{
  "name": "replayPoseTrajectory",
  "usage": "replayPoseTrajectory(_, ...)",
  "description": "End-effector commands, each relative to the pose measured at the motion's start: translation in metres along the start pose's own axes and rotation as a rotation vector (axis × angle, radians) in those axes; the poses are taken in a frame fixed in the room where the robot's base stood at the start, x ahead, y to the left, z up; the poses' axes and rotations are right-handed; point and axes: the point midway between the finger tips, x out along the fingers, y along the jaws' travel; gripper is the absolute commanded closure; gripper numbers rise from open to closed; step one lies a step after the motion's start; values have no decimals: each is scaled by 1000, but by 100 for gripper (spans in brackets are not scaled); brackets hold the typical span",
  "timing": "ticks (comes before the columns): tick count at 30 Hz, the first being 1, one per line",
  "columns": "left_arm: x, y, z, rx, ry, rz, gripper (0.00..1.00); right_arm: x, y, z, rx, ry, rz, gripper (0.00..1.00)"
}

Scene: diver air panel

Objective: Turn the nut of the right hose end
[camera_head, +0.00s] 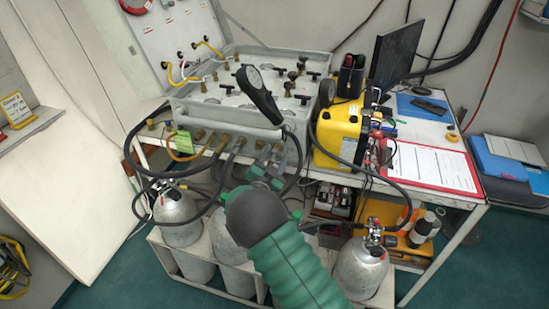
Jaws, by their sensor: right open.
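My right arm, with its green sleeve and dark wrist, comes up from the bottom middle. Its right gripper (270,157) is open at the front face of the grey air panel (222,119). Brass hose fittings (200,135) run along the lower front of the panel, with black hoses (222,178) hanging from them. The gripper hides the fittings right behind it, so I cannot tell which hose end's nut is at its jaws or whether they touch it. My left gripper is not in view.
Grey cylinders (177,218) stand in a rack below, another (360,268) at right. Hoses loop around the gripper.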

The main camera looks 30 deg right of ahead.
Motion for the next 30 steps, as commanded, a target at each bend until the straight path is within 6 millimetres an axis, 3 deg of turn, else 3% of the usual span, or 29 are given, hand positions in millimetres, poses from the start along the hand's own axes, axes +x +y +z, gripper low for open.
replayPoseTrajectory(2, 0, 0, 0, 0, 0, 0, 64, -1, 0, 0, 0, 0, -1, 53)
replayPoseTrajectory(13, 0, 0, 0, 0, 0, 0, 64, -1, -1, 0, 1, -1, -2, 100)
replayPoseTrajectory(30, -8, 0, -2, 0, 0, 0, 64, 0, -2, -1, -108, 0, -1, 100)
